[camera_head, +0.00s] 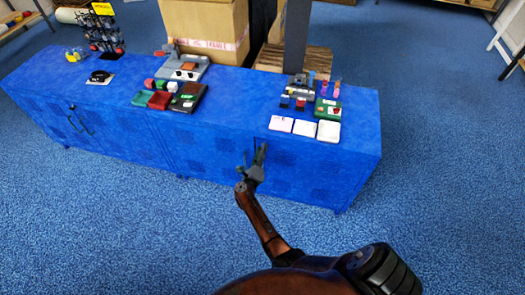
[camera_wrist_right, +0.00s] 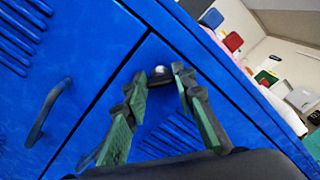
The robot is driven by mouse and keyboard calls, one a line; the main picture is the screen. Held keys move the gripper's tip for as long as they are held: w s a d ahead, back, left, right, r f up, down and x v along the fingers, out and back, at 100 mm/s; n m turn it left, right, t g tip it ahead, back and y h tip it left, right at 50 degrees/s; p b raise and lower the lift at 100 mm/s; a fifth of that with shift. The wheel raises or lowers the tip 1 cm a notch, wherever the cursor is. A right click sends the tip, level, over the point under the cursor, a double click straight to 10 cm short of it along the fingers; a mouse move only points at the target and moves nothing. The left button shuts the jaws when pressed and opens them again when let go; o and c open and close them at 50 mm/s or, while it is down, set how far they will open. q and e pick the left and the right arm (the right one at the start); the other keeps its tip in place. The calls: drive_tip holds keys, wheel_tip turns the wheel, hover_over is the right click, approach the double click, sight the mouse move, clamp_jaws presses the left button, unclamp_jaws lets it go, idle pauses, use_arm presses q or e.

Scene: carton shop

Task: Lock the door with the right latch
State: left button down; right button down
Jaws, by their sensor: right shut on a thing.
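The blue cabinet (camera_head: 215,143) stands across the room, with a door whose panel (camera_wrist_right: 215,95) fills much of the right wrist view. A small dark latch with a round silver pin (camera_wrist_right: 159,72) sits by the door's edge gap. My right gripper (camera_head: 254,160) is at the cabinet's front face towards its right end. In the right wrist view its green-padded fingers (camera_wrist_right: 160,85) stand on either side of the latch and are shut on it, their tips at its sides. The latch is hidden behind the gripper in the head view. My left gripper is not in view.
A dark bar handle (camera_wrist_right: 48,115) stands out from the neighbouring panel. White trays (camera_head: 304,127) and small coloured items lie on the cabinet top. A cardboard box (camera_head: 205,25) is behind it. The blue floor (camera_head: 90,220) in front is clear.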

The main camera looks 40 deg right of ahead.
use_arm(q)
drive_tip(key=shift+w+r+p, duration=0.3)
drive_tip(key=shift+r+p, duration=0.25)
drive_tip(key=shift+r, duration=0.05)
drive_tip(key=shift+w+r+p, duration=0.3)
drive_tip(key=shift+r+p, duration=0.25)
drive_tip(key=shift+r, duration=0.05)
use_arm(e)
drive_tip(key=shift+f+n, duration=0.1)
drive_tip(key=shift+n, duration=3.2)
drive_tip(key=c, duration=1.6)
unclamp_jaws()
